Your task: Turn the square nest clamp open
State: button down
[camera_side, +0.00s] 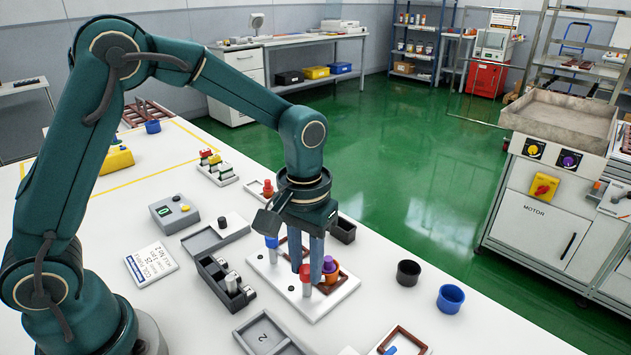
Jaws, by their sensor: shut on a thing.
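A white fixture plate (281,284) lies on the bench under my gripper. It carries brown frames, one partly hidden behind my fingers. A post with a red cap (305,273) stands at its front, and a post with a blue cap (271,242) stands at its left. My gripper (307,268) points down over the plate, shut on the red-capped clamp handle as far as I can see. An orange pot with a purple part (329,272) sits in the frame just right of the fingers. I cannot tell how far the clamp is turned.
A dark tray with small cylinders (212,268) stands left of the plate. A grey tray marked 2 (264,334) lies in front. A black cup (408,272) and a blue cup (450,298) stand to the right. A black bin (343,231) is behind.

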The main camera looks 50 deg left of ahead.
aim_at(306, 268)
jog(key=m, duration=0.5)
jog(key=shift+m, duration=2.5)
jog(key=c, duration=0.7)
grip_release()
jog(key=shift+o, duration=0.2)
jog(key=shift+r, duration=0.15)
jog(key=shift+r, duration=2.45)
